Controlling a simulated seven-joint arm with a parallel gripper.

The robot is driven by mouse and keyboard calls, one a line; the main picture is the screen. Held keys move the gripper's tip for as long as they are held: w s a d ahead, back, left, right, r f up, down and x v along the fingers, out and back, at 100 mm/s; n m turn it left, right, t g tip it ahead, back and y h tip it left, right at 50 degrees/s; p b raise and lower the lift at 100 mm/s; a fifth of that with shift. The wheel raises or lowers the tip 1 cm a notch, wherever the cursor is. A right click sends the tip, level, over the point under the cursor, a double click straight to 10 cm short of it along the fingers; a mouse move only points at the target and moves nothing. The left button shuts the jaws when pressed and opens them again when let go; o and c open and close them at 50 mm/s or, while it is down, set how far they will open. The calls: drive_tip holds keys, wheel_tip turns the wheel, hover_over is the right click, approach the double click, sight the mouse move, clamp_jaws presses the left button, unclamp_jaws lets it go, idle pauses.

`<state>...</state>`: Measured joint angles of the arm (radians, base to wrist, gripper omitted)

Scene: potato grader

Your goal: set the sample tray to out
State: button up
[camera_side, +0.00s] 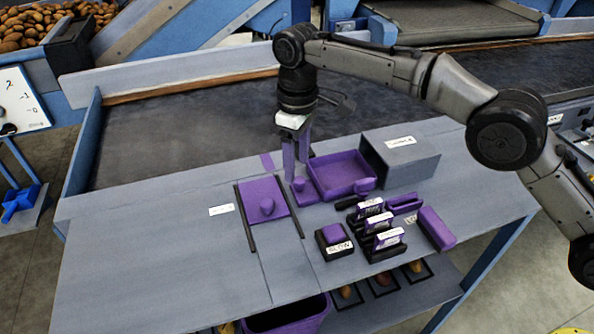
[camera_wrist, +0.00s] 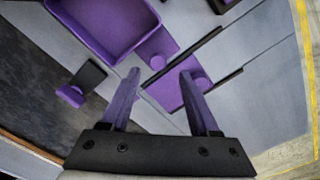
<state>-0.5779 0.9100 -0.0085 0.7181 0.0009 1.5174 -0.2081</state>
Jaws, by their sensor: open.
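The sample tray, which I take to be the shallow purple open tray (camera_side: 325,190), looks empty. It lies on the grey bench, left of a grey box (camera_side: 415,160) whose dark open end faces it. A purple tab with a round knob (camera_side: 298,184) sits at its left side. In the wrist view the tray (camera_wrist: 78,43) is at top left, with the knob (camera_wrist: 157,46) to its right. My gripper (camera_side: 297,169) is open and empty, just above the knob. In the wrist view the knob shows just past and between the fingertips (camera_wrist: 160,71).
A black block with a purple top (camera_side: 333,236), labelled cards in black holders (camera_side: 378,232) and a purple bar (camera_side: 436,229) stand to the right. A dark belt (camera_side: 190,135) runs behind.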

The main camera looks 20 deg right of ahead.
drive_tip(key=shift+r, duration=1.85)
